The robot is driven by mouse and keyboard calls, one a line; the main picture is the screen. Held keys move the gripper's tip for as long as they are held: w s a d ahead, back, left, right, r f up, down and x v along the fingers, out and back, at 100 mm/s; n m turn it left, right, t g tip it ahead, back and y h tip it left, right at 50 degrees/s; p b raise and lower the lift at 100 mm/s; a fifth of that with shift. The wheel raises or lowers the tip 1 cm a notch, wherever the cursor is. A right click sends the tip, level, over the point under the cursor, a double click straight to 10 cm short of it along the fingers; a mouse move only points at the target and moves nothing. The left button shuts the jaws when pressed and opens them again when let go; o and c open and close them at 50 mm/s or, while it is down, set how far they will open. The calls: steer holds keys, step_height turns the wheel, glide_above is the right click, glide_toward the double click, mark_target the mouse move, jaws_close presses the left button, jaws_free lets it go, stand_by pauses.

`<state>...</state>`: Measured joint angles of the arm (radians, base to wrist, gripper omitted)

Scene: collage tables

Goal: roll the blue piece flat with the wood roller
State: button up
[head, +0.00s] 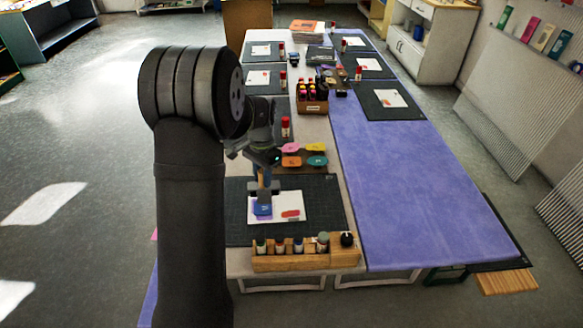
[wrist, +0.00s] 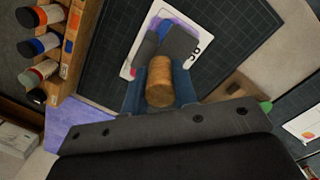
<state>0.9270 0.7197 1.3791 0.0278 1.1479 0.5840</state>
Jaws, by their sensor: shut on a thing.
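My gripper (head: 264,180) is shut on the wood roller, over the white card near the front of the table. In the wrist view the roller's round wooden handle (wrist: 160,82) sits between the blue fingers. A dark grey part of the roller (wrist: 181,45) extends beyond it over the card. The blue piece (head: 262,210) lies on the white card (head: 282,220), right below my gripper. In the wrist view part of the blue piece (wrist: 163,28) shows beside the grey part, which hides the rest. I cannot tell whether roller and piece touch.
A red piece (head: 292,214) lies at right on the card. The card lies on a dark cutting mat (head: 325,200). A wooden rack (head: 300,263) with several bottles stands at the front edge. Coloured flat pieces (head: 316,161) lie behind the mat.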

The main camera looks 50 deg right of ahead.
mark_target(260, 192)
steer(key=shift+w+a+f, duration=0.25)
steer(key=shift+a, duration=0.25)
steer(key=shift+f, duration=2.4)
steer(key=shift+f, duration=0.45)
steer(key=shift+d, duration=0.1)
steer(key=shift+w+d, duration=0.85)
steer(key=shift+w, duration=0.15)
steer(key=shift+s+a, duration=1.8)
steer(key=shift+s, duration=0.2)
steer(key=shift+w+d, duration=0.9)
steer(key=shift+w, duration=0.15)
steer(key=shift+r, duration=0.1)
